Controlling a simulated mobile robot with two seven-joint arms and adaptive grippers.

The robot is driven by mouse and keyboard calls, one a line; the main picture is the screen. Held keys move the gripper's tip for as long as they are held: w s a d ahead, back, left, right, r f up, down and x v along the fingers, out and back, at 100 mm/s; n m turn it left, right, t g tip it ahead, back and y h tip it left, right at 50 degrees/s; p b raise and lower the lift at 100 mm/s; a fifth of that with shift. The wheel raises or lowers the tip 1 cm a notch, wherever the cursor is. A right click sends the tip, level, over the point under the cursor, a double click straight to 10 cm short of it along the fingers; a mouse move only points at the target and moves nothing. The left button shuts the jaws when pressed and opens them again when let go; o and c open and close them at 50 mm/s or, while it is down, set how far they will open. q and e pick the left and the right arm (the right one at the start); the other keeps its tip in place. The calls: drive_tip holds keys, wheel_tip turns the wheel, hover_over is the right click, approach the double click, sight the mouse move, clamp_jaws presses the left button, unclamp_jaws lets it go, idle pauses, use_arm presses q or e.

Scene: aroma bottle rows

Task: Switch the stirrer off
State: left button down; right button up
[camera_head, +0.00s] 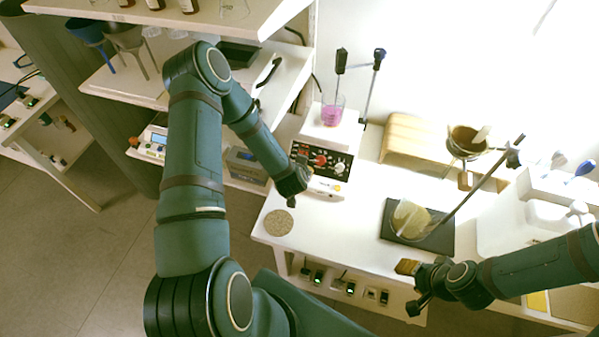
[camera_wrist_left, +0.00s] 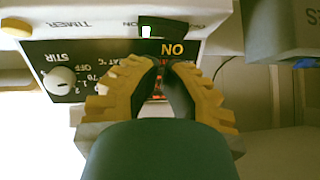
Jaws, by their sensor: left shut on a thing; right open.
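The stirrer (camera_head: 330,137) is a white box with a black front panel, on the bench against the wall. A beaker of pink liquid (camera_head: 331,113) stands on its top. My left gripper (camera_head: 300,174) is at the left part of the panel. In the left wrist view, the left gripper (camera_wrist_left: 163,72) is shut on a red part of the panel, mostly hidden between the fingertips. The white STIR knob (camera_wrist_left: 60,80) shows to the left, clear of the fingers. My right gripper (camera_head: 413,287) is open and empty by the bench's front edge.
A cork-like round mat (camera_head: 278,222) lies on the bench's left part. A black plate (camera_head: 436,236) carries a tilted glass vessel (camera_head: 410,216) right of centre. A wooden rack (camera_head: 405,143) stands behind. A shelf unit (camera_head: 290,75) is at the left.

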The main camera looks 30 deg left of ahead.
use_arm(q)
drive_tip(key=shift+a+f, duration=0.1)
drive_tip(key=shift+f, duration=0.8)
drive_tip(key=f+h+b, duration=0.1)
drive_tip(key=b, duration=0.2)
drive_tip(key=shift+s+a+f+n, duration=0.1)
drive_tip(key=shift+a+n, duration=0.3)
drive_tip(key=shift+s+h+b, duration=0.1)
drive_tip(key=shift+h+b, duration=0.3)
drive_tip(key=shift+b, duration=0.2)
drive_tip(key=shift+s, duration=0.1)
drive_tip(key=shift+f, duration=0.1)
